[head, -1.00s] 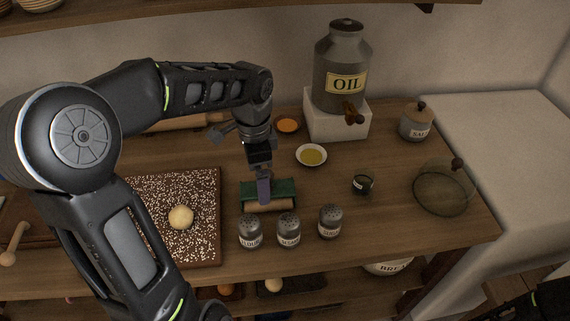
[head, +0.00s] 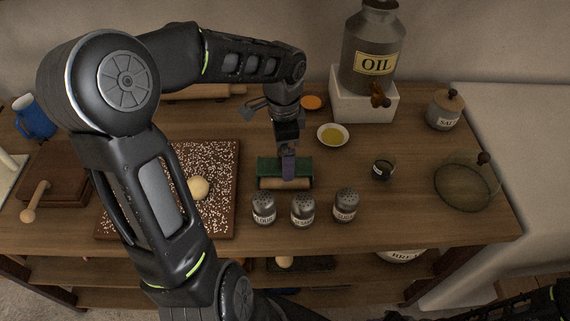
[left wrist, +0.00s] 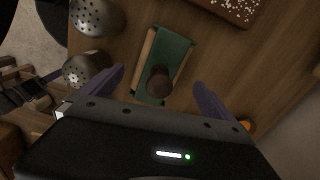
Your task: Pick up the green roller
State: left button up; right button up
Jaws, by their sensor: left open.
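The green roller (head: 270,166) lies on the wooden table behind the spice shakers. It has a green body and a pale wooden strip along its near side. My left gripper (head: 288,172) points down over its middle. In the left wrist view the green roller (left wrist: 174,50) has a round dark brown knob (left wrist: 159,80) on top. My left gripper (left wrist: 160,92) is open, its two purple fingers apart on either side of the knob, with gaps showing. Part of my right arm shows at the lower right of the head view; its jaws are not clear.
Several spice shakers (head: 303,211) stand just in front of the roller. A sprinkled board (head: 225,170) with a dough ball (head: 198,188) is to its left. An oil dish (head: 333,134), a small dark cup (head: 383,169) and a glass dome (head: 465,187) lie to the right.

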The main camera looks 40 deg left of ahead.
pick_arm(q)
jog(key=shift+w+d+f+p, duration=0.1)
jog(key=shift+f+p, duration=0.4)
jog(key=shift+f, duration=2.1)
